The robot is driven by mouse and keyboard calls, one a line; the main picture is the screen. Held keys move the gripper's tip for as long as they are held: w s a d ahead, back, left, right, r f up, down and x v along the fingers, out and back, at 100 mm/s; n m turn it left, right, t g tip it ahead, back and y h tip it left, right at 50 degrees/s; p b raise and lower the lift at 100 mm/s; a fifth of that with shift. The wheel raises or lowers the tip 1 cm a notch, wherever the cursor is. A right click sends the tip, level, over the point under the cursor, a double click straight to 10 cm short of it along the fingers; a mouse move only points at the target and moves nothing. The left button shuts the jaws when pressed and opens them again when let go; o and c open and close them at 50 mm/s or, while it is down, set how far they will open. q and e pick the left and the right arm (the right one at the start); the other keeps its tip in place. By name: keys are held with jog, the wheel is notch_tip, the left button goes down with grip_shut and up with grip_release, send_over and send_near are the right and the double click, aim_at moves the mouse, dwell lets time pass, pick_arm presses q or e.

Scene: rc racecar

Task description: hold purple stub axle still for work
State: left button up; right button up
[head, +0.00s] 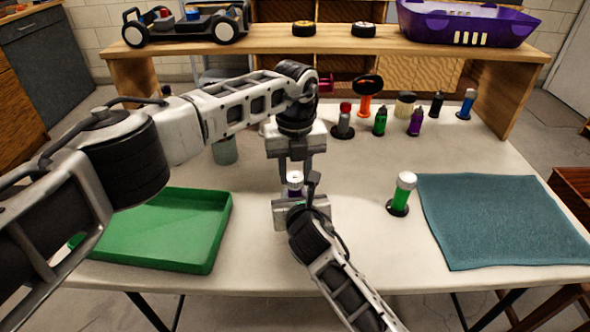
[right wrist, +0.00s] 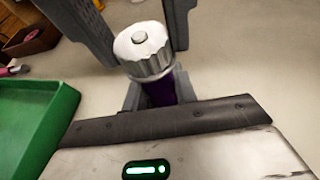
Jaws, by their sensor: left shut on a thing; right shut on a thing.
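The purple stub axle (head: 294,189) stands upright over the middle of the table, with a white cap (head: 295,176) on top. In the right wrist view its purple body (right wrist: 161,92) shows below a silver ridged cap (right wrist: 143,48). My left gripper (head: 295,167) comes down from above, shut, with a dark finger on either side of the cap end. My right gripper (head: 296,197) comes from the near side and is shut on the purple body. The lower end of the axle is hidden behind my right gripper.
A green tray (head: 150,262) lies at left and a blue-green mat (head: 505,220) at right. A green piece with a white cap (head: 401,196) stands between axle and mat. Several coloured parts stand farther back. A wooden shelf (head: 340,40) holds a car chassis (head: 185,27) and purple shell (head: 465,22).

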pick_arm(q)
jog(key=m, duration=0.7)
pick_arm(e)
jog(key=shift+d+f, duration=0.1)
pick_arm(q)
jog(key=m, duration=0.7)
jog(key=shift+r+m, duration=0.1)
jog(key=shift+m, duration=0.2)
jog(key=m, duration=0.4)
jog(key=shift+m, duration=0.3)
jog(key=m, duration=0.4)
jog(key=shift+m, duration=0.4)
jog(key=o, duration=1)
